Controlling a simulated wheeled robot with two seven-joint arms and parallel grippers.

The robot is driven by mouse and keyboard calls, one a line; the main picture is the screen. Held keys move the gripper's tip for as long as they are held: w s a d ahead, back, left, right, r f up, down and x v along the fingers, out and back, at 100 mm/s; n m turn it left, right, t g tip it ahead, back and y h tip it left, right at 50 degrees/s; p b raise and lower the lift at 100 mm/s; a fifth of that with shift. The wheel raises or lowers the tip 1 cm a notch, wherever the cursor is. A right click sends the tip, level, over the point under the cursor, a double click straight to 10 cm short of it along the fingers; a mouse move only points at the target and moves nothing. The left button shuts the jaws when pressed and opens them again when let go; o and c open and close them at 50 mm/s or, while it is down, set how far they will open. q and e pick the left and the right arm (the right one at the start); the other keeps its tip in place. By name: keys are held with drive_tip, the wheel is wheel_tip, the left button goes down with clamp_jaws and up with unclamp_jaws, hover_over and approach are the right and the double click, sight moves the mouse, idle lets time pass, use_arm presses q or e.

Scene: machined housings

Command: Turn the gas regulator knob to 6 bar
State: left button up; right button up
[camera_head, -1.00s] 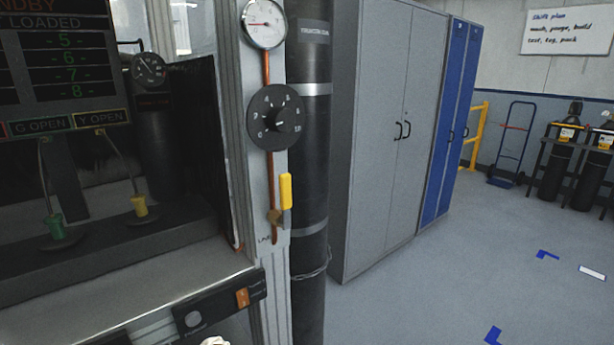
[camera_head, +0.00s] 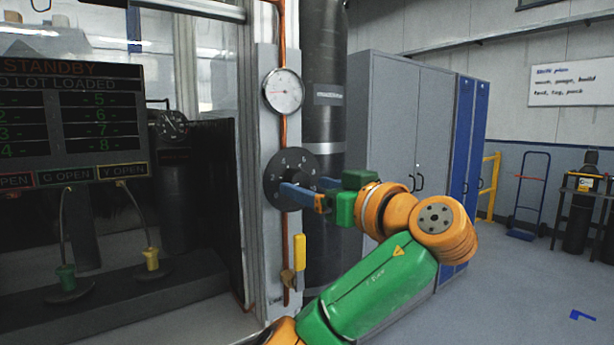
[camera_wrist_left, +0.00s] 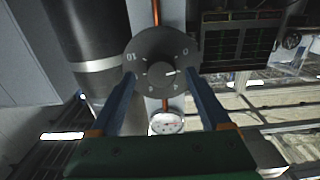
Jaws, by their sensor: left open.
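The regulator knob's round black dial (camera_head: 272,172) is on a pale upright panel, partly hidden by my left gripper in the head view. My left gripper (camera_head: 302,186) reaches it with blue fingers apart. In the left wrist view, the dial (camera_wrist_left: 150,48) shows between and beyond the open fingertips (camera_wrist_left: 161,77). The knob (camera_wrist_left: 160,74) is small and dark at its centre; its light mark points right, between 0 and 4. I cannot tell if the fingers touch it. The white pressure gauge (camera_head: 283,90) is above the dial; its reading is too small to tell. My right gripper is not in view.
A yellow valve handle (camera_head: 299,252) is below the dial on the copper pipe. A black gas cylinder (camera_head: 324,60) stands close to the panel's right, before grey cabinets (camera_head: 385,120). A dark display (camera_head: 70,110) is at left. Open floor lies at right.

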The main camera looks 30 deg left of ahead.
use_arm(q)
drive_tip(key=shift+x, duration=1)
drive_tip(key=shift+s+d, duration=0.1)
drive_tip(key=shift+s, duration=0.15)
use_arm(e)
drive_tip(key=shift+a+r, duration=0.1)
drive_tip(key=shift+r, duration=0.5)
use_arm(q)
drive_tip(key=shift+d, duration=0.1)
drive_tip(key=shift+c, duration=0.9)
drive_tip(key=shift+w, duration=0.1)
clamp_jaws()
